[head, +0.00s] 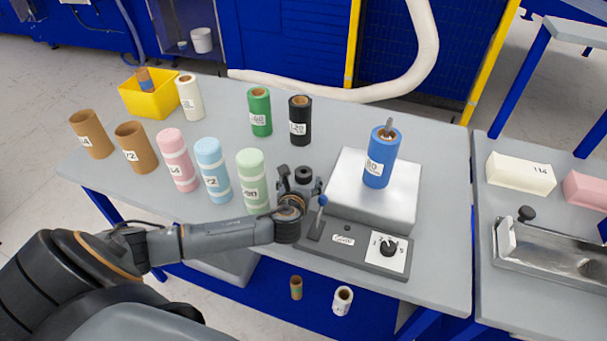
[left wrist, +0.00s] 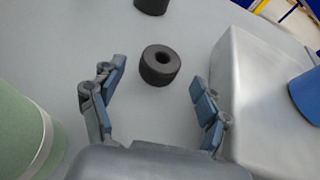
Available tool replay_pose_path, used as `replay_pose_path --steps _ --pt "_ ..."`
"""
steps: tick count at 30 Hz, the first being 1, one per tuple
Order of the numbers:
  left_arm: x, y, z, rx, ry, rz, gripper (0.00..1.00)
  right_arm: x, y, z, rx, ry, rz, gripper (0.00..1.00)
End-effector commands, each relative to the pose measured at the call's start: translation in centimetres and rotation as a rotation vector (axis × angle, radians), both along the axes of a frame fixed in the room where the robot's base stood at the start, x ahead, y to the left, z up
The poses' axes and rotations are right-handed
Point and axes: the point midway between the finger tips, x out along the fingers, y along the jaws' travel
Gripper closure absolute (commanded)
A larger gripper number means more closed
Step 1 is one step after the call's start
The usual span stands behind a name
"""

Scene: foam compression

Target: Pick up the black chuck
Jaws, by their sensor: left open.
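The black chuck (head: 303,174) is a short black ring with a hole through it. It lies on the grey table just beyond my left gripper (head: 301,183). In the left wrist view the chuck (left wrist: 158,70) sits ahead of and between the two spread fingers of my left gripper (left wrist: 158,82). The fingers are open and empty, with a gap to the chuck on both sides. My right gripper is in neither view.
A light green roll (head: 252,180) stands close left of the gripper. The metal block (head: 345,190) with a blue roll (head: 378,160) is close right, behind a control panel (head: 340,240). A black roll (head: 300,122) stands beyond the chuck.

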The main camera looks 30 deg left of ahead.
Motion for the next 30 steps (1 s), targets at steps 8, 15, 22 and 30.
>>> replay_pose_path --steps 8,15,22,30 --pt "2.6 1.1 -1.1 -0.001 0.000 0.000 0.25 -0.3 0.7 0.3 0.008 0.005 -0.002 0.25" --pt "2.8 1.2 -1.2 -0.001 0.000 -0.002 0.25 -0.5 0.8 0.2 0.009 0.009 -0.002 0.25" --pt "2.8 1.2 -1.2 -0.001 0.001 -0.001 0.65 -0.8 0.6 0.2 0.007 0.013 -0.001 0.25" --pt "2.7 1.2 -1.2 0.000 0.000 -0.001 0.85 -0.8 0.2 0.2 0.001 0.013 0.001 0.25"
